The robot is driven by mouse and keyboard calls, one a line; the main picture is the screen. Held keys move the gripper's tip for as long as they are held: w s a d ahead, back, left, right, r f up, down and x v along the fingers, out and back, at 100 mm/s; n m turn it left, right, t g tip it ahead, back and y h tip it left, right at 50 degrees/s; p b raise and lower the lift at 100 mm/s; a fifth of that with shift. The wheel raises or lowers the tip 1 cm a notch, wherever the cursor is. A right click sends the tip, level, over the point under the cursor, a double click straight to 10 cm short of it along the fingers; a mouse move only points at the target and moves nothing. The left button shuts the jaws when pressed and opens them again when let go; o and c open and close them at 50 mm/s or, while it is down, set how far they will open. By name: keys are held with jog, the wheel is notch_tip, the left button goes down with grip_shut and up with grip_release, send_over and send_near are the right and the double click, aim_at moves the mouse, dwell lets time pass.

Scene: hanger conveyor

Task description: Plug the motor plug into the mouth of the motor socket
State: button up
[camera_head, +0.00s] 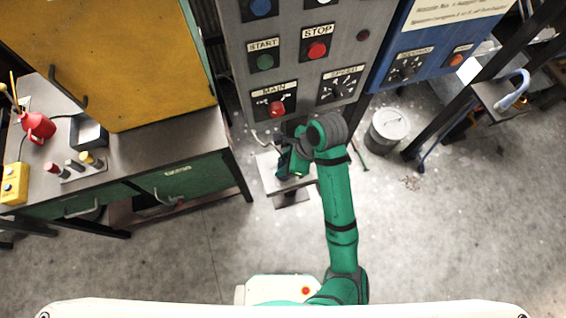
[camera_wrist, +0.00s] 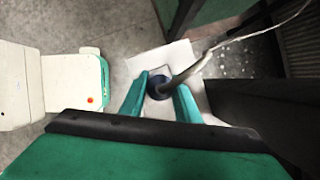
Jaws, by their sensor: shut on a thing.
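The motor plug (camera_wrist: 158,90) looks dark blue and round, seen from its cable end in the wrist view. My gripper (camera_wrist: 162,82) is shut on it, with one teal finger on each side. A grey cable (camera_wrist: 188,72) runs from the plug up to the right and thins to a pale cord. In the head view, my gripper (camera_head: 284,164) is over a small grey pedestal below the control panel; the plug is too small to tell there. I cannot make out the motor socket or its mouth in either view.
The control panel (camera_head: 297,60), with START, STOP, MAIN and SPEED controls, stands behind my arm. The pedestal (camera_head: 265,168) is under my gripper. A workbench (camera_head: 130,150) with a yellow cabinet is left. A metal bucket (camera_head: 387,130) stands right. The front floor is clear.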

jog(key=shift+f, duration=1.1)
dwell(1.2)
jog(key=o, duration=0.7)
jog(key=shift+o, duration=0.5)
jog(key=o, duration=0.5)
jog(key=v, duration=1)
jog(key=shift+r, duration=0.35)
jog(key=shift+d, duration=0.1)
